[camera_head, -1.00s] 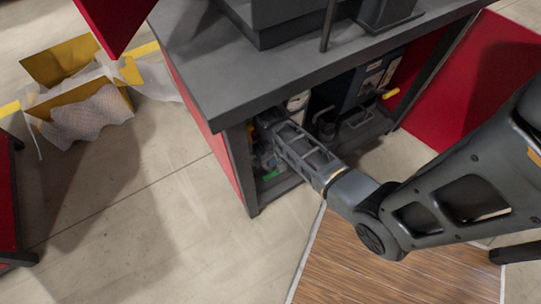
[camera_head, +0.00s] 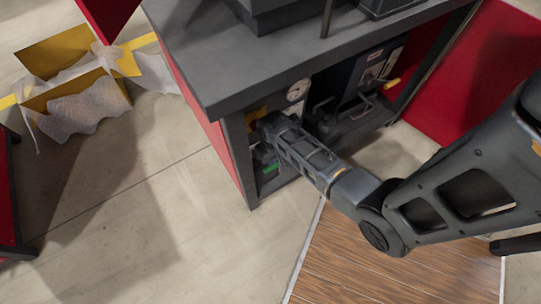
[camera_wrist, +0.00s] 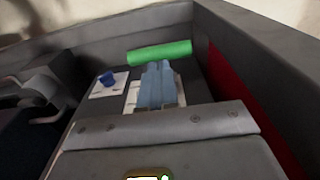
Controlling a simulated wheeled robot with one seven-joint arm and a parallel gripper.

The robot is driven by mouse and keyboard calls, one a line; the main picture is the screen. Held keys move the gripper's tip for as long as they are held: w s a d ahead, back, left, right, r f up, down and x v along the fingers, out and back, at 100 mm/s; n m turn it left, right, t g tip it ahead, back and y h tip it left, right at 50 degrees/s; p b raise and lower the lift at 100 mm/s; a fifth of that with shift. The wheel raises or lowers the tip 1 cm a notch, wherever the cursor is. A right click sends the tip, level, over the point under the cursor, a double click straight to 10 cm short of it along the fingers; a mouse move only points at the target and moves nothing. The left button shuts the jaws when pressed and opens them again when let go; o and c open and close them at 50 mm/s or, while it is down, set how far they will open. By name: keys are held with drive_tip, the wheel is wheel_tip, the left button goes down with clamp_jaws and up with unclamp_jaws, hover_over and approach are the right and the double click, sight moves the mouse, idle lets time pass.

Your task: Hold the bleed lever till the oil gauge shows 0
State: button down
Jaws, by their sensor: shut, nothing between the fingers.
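A round white gauge (camera_head: 297,90) shows inside the open cabinet in the head view; its reading is too small to tell. My gripper (camera_wrist: 158,78) is shut and empty in the wrist view, its fingertips close to a green bar-shaped handle (camera_wrist: 158,52). I cannot tell whether the fingers touch it. A green piece (camera_head: 270,168) also shows low in the cabinet in the head view. Which part is the bleed lever is not labelled in view. My wrist hides part of the cabinet's left interior.
The grey bench top (camera_head: 220,75) overhangs the cabinet opening. To the right stands a dark unit (camera_head: 345,90) with a yellow-tipped handle (camera_head: 390,84). In the wrist view a blue knob (camera_wrist: 107,78) sits on a white plate, and a grey wall closes in on the right.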

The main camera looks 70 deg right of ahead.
drive_tip(key=shift+s+a+f, duration=0.25)
drive_tip(key=shift+s+f, duration=0.1)
wheel_tip(320, 180, down, 13)
drive_tip(key=s+a+t+h+b, duration=0.1)
drive_tip(key=t+h+b, duration=0.3)
drive_tip(key=b, duration=0.8)
drive_tip(key=shift+s+a+f+t, duration=0.2)
drive_tip(key=shift+s+a+t, duration=0.2)
drive_tip(key=shift+s+t, duration=0.7)
drive_tip(key=shift+w, duration=0.2)
